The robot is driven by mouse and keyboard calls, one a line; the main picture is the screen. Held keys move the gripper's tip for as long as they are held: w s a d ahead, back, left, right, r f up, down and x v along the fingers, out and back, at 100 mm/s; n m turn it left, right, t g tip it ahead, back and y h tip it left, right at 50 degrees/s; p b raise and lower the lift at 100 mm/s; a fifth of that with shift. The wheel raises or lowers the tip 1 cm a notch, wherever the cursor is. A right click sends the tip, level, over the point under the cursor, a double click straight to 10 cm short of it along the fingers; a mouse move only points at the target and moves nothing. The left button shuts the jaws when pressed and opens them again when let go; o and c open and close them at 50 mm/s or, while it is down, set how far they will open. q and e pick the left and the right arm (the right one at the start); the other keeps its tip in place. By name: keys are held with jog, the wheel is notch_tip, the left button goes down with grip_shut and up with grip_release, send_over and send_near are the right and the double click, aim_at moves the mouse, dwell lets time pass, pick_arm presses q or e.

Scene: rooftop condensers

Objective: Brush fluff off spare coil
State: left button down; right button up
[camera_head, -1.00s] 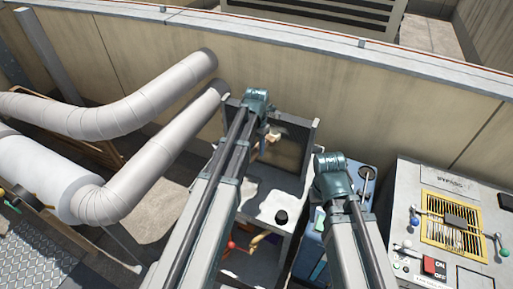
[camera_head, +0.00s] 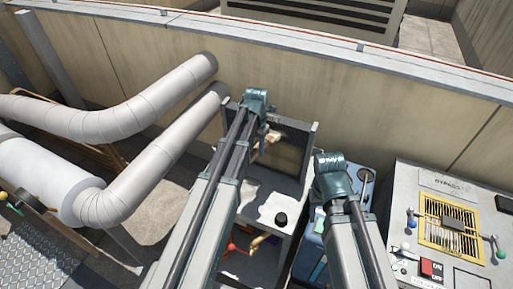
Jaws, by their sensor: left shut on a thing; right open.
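The spare coil (camera_head: 294,156) is a dark panel in a grey frame, standing upright at the back of a light grey bench. My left gripper (camera_head: 264,134) is in front of the coil's left part, mostly hidden by its own arm. It is shut on a tan, brush-like tool (camera_head: 271,138), of which only a small part shows close to the coil face. I cannot tell whether it touches the coil. I cannot make out fluff on the coil. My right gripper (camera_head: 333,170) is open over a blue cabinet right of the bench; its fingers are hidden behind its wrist.
A black knob-like object (camera_head: 281,219) sits on the bench top (camera_head: 262,207). Red and yellow handles (camera_head: 257,243) show below. A control panel (camera_head: 437,215) with levers and a red switch stands right. Silver pipes (camera_head: 150,115) run left. A wall stands behind.

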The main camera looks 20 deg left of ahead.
pick_arm(q)
jog(key=shift+w+f+b, duration=0.1)
jog(key=shift+f+b, duration=1.3)
jog(key=shift+f, duration=0.25)
jog(key=shift+r, duration=0.1)
jog(key=shift+r+p, duration=2.3)
jog(key=shift+p, duration=0.1)
jog(key=shift+f, duration=0.1)
jog(key=shift+f+b, duration=2.2)
jog(key=shift+b, duration=0.1)
jog(key=shift+r+p, duration=2.25)
jog(key=shift+p, duration=0.05)
